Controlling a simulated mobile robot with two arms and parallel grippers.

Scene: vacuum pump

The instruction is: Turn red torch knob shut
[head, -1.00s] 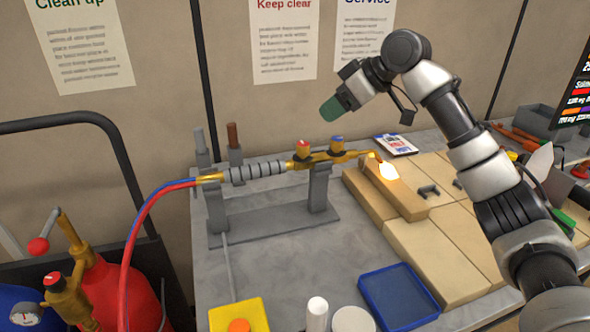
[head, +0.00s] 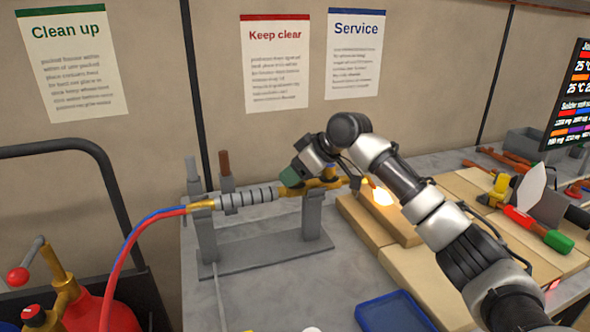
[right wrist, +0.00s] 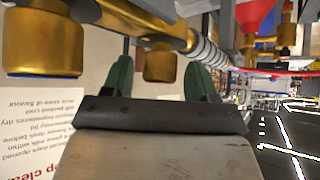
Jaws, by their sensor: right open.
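The brass torch (head: 320,184) rests level on a grey stand (head: 265,252), with a flame (head: 383,197) at its right end. My right gripper (head: 290,178) is at the torch, beside the ribbed grey handle (head: 247,196), and hides the red knob in the head view. In the right wrist view, my gripper's green fingers (right wrist: 159,80) are open on either side of a brass-sided knob (right wrist: 160,63), the one nearer the ribbed handle. Its red top is not visible there. Another brass knob (right wrist: 42,42) is to the left. My left gripper is not in view.
A blue knob (head: 330,167) is just right of my gripper. Red and blue hoses (head: 140,232) run left to a red cylinder (head: 110,305). Tan bricks (head: 372,222) lie under the flame. A blue tray (head: 392,312) is in front. A wall stands behind.

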